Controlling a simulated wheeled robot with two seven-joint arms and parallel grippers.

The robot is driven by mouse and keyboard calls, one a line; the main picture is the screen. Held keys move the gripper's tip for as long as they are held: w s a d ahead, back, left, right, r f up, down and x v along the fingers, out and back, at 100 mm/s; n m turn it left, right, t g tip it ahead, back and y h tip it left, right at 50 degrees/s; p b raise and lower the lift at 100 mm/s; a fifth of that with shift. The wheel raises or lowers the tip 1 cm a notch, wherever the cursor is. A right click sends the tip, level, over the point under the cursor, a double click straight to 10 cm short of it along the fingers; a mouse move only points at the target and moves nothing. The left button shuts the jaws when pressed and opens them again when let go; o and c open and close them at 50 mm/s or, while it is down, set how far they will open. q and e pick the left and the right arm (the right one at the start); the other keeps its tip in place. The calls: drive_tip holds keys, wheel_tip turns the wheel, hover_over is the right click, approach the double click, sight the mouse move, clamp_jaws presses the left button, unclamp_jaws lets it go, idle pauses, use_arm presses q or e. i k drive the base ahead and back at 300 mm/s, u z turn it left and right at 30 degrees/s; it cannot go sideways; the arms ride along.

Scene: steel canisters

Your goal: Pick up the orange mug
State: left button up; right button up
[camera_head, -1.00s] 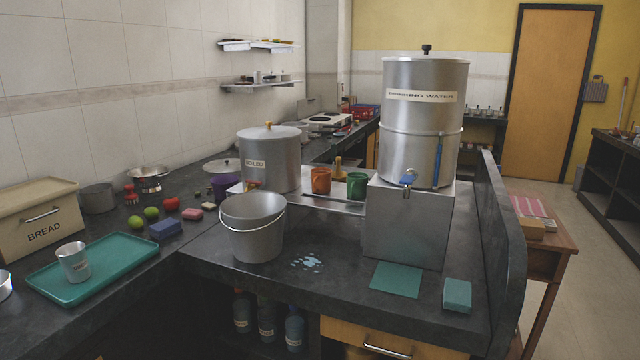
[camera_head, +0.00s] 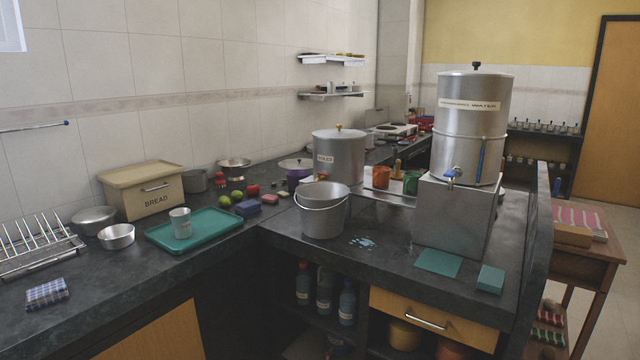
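The orange mug (camera_head: 381,177) stands upright on a low metal shelf on the counter, between the large steel boiler pot and the drinking water canister. A green mug (camera_head: 411,182) stands just to its right. Neither of my grippers shows in the view, and nothing is seen holding the mug.
The steel pot (camera_head: 338,157) is left of the mug and the water canister (camera_head: 471,128) on its metal stand (camera_head: 455,215) is right. A steel bucket (camera_head: 322,212) stands in front, left of a small puddle (camera_head: 362,242). A teal tray (camera_head: 163,238) and bread box (camera_head: 126,186) are further left.

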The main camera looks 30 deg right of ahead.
sight(381, 175)
drive_tip(key=u, duration=0.3)
drive_tip(key=i, duration=1.05)
drive_tip(key=z, duration=0.85)
drive_tip(key=i, duration=0.95)
drive_tip(key=z, duration=0.95)
